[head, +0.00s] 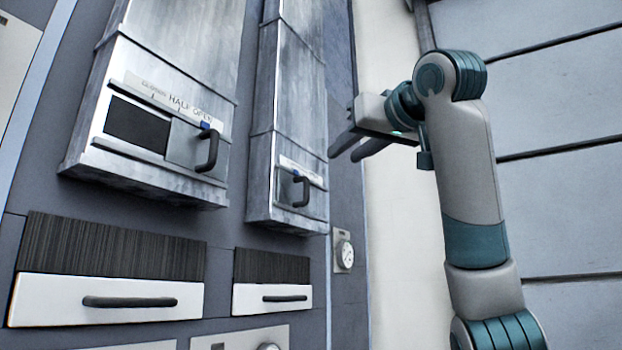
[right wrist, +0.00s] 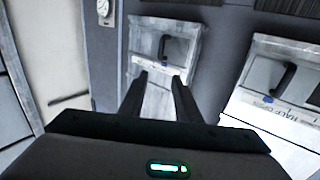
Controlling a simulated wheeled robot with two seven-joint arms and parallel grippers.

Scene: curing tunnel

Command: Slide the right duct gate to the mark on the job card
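The right duct gate (head: 312,203) is a grey plate with a dark handle (head: 301,190) and a small blue pointer, low on the narrower metal duct. Its scale strip (head: 300,170) is too small to read. The gate (right wrist: 178,47) also shows in the right wrist view, beyond the fingertips. My right gripper (head: 345,150) is open and empty, right of the duct and above the handle's level, apart from it. Both fingers (right wrist: 159,77) show separated in the right wrist view. My left gripper is out of view. I cannot make out a job card.
The wider left duct has another gate (head: 185,150) with a dark handle, a black opening beside it, and a scale reading "HALF OPEN". Drawer fronts with bar handles (head: 285,298) lie below. A round dial (head: 344,252) is at lower right. Space between gripper and right gate looks clear.

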